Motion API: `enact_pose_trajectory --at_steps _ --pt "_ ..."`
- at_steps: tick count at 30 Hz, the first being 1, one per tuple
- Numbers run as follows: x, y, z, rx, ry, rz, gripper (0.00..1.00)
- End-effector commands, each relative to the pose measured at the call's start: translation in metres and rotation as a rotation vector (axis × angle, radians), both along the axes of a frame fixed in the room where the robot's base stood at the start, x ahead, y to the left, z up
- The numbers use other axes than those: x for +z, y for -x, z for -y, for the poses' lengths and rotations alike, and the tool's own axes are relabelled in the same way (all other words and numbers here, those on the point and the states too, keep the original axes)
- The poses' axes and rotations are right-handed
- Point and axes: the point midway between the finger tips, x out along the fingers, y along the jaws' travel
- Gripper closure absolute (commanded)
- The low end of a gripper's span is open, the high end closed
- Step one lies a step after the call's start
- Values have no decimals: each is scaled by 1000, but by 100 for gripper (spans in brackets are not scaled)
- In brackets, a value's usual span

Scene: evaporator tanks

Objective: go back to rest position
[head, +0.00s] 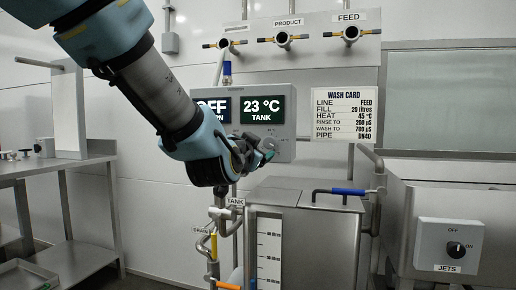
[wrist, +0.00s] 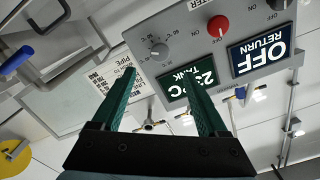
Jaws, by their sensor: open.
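My gripper (head: 262,154) is in front of the lower part of the grey control panel (head: 285,143) in the head view. In the wrist view my gripper (wrist: 150,88) has its two green fingers spread wide, with nothing between them. The panel's display reads 23 °C TANK (head: 263,108), and the other display, partly behind my arm, reads OFF (head: 213,105). The wrist view shows the panel (wrist: 190,45) upside down, with a red knob (wrist: 218,25) and a grey knob (wrist: 159,50). I cannot tell whether a fingertip touches the panel.
A steel tank (head: 310,225) with a blue-handled lid stands below the panel. A jets switch box (head: 449,245) is at the right. Valves labelled TANK (head: 235,201) and DRAIN are below my gripper. A steel table (head: 35,165) stands left. The wash card (head: 342,114) hangs right of the panel.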

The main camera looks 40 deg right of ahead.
Motion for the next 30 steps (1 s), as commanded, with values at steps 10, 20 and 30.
enact_pose_trajectory --at_steps 10,20,30 --pt "-2 -3 -2 4 -5 -5 24" --pt "-93 -98 -106 216 -189 -318 24" --pt "-216 -133 -315 631 -351 -888 24"
